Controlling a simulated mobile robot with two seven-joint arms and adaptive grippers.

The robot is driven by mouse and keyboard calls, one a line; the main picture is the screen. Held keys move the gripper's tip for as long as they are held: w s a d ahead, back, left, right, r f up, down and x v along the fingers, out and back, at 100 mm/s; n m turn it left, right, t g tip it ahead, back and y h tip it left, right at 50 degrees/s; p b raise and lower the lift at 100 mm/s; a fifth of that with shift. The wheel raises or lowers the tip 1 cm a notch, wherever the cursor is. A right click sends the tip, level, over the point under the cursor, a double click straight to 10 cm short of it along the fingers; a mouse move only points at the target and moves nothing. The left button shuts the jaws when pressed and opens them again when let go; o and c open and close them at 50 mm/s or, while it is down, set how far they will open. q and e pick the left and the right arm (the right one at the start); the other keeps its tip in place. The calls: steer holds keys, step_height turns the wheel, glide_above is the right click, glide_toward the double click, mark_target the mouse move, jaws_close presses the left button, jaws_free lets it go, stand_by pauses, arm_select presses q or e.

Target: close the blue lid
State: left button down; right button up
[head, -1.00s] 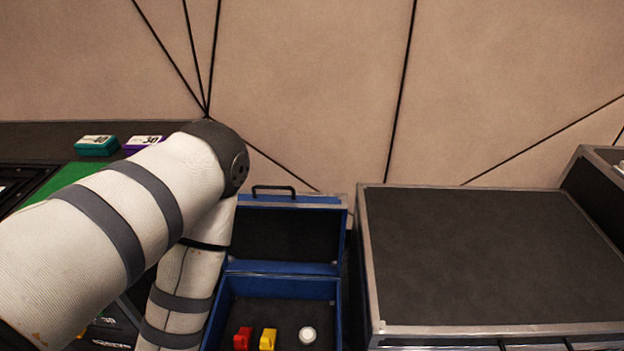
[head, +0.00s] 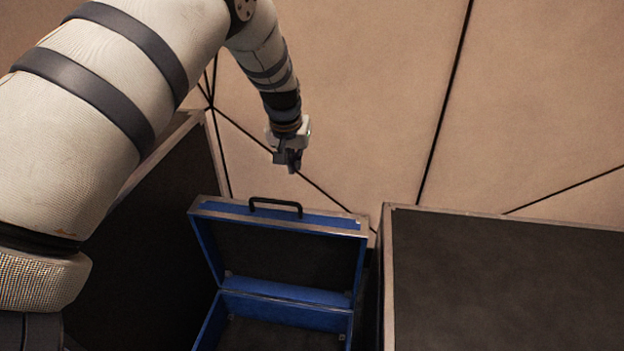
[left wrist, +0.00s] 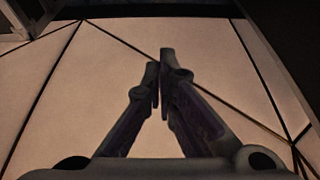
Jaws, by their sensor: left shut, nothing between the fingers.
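The blue case stands open in the head view. Its blue lid (head: 355,252) is raised and leans back, with a black handle (head: 275,205) on its top edge. The lower box (head: 290,312) of the case is cut off by the bottom of the picture, and only its back part shows. My left gripper (head: 291,165) is above and behind the lid's top edge, apart from it, pointing down. The fingers are shut and empty, and they also show in the left wrist view (left wrist: 160,85) against the panelled wall. My right gripper is not in view.
A dark case with a metal-edged top (head: 510,275) stands close to the right of the blue case. Another dark case (head: 150,240) stands on the left, partly behind my left arm. A tan panelled wall (head: 370,100) rises behind.

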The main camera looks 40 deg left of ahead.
arm_select(q)
step_height(320, 180, down, 9)
steer(key=s, duration=0.1)
steer(key=shift+s, duration=0.2)
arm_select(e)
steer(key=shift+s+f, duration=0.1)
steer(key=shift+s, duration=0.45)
arm_select(q)
steer(key=shift+d+f, duration=0.1)
steer(key=shift+d, duration=0.05)
